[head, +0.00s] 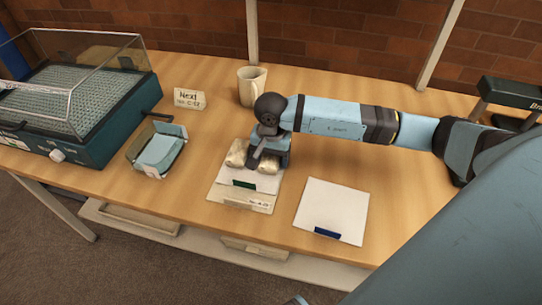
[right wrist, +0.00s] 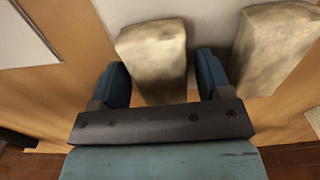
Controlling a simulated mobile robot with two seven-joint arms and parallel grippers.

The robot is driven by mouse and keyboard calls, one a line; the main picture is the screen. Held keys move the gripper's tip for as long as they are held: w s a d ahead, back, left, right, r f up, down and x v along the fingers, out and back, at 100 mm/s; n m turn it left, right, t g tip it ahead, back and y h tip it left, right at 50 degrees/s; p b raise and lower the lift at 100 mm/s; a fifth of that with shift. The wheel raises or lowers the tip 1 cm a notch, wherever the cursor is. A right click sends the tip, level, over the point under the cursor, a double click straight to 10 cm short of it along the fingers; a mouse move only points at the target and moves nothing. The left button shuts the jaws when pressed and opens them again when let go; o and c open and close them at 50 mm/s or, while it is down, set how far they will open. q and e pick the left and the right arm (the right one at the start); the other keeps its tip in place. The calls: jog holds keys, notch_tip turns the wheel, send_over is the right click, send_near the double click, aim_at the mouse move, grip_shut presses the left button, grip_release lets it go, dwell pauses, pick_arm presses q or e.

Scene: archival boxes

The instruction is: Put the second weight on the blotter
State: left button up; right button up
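Two pale, stone-like wrapped weights rest side by side on a white sheet, apparently the blotter (head: 235,174), which has a dark green tab. The left weight (head: 236,153) also shows at right in the right wrist view (right wrist: 278,45). The right weight (head: 268,183) is partly hidden by my right gripper (head: 266,163). In the right wrist view this weight (right wrist: 155,52) lies between the two blue fingers of my right gripper (right wrist: 163,80), with narrow gaps visible on both sides. My right gripper is open around it. My left gripper is not in view.
Another white sheet with a blue tab (head: 330,205) lies to the right. A blue-lined tray (head: 135,154), a sign card (head: 189,99), a mug (head: 246,86) and a clear-lidded machine (head: 95,160) stand left and behind. Bare table (head: 345,160) shows beside the sheets.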

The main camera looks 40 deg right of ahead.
jog(key=shift+o, duration=0.3)
jog(key=shift+r, duration=0.45)
notch_tip(320, 180, up, 12)
jog(key=shift+f+p, duration=0.2)
jog(key=shift+p, duration=0.15)
